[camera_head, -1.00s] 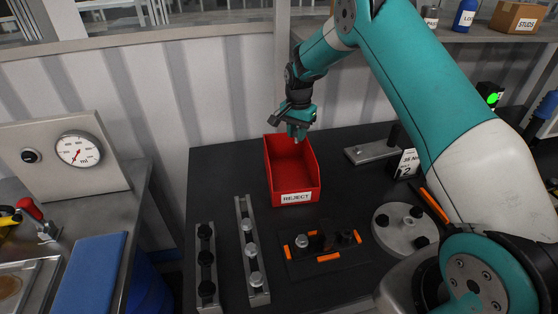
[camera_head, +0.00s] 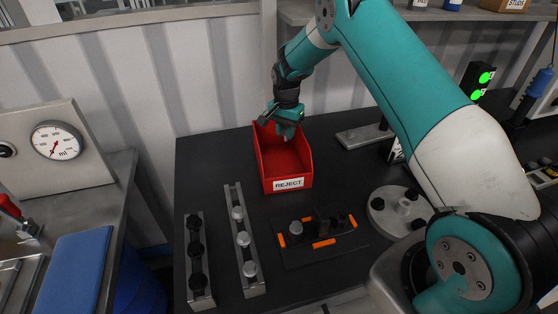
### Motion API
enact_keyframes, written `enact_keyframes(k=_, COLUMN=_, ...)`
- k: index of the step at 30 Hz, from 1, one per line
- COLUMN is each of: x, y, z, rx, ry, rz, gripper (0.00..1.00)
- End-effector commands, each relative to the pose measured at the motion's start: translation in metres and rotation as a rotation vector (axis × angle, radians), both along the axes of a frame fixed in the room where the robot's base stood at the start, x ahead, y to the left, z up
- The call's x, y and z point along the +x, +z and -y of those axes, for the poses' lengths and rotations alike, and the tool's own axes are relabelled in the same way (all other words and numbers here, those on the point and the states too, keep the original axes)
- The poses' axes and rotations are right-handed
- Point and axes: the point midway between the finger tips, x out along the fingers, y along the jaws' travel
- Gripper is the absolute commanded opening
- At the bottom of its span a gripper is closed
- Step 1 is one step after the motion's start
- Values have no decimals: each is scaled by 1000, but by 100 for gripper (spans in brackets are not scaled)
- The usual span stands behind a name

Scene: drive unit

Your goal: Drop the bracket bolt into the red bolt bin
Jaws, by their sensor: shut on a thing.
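The red bolt bin (camera_head: 284,184), labelled REJECT, stands on the dark bench top, with its open top towards me. My gripper (camera_head: 288,133) points down over the back part of the bin, its tips about level with the bin's back rim. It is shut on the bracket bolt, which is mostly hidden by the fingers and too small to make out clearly. The floor of the bin that I can see looks empty.
A rail with silver bolts (camera_head: 243,239) and a rail with black bolts (camera_head: 196,250) lie front left. A black fixture with orange marks (camera_head: 318,240) and a round grey plate (camera_head: 397,211) stand front right. A metal bracket (camera_head: 362,136) lies behind right.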

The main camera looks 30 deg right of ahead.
Motion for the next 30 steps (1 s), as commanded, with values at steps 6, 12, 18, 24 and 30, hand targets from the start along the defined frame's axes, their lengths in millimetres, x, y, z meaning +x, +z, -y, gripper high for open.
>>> enact_keyframes(k=6, x=0, y=0, z=0, rx=0, ry=0, rz=0, gripper=54)
enact_keyframes(k=12, x=0, y=0, z=0, rx=0, ry=0, rz=0, gripper=54)
enact_keyframes(k=18, x=1, y=12, z=0, rx=0, ry=0, rz=4, gripper=54)
enact_keyframes(k=24, x=1, y=54, z=0, rx=-1, ry=0, rz=8, gripper=54)
enact_keyframes(k=30, x=1, y=106, z=0, rx=-1, ry=0, rz=6, gripper=54)
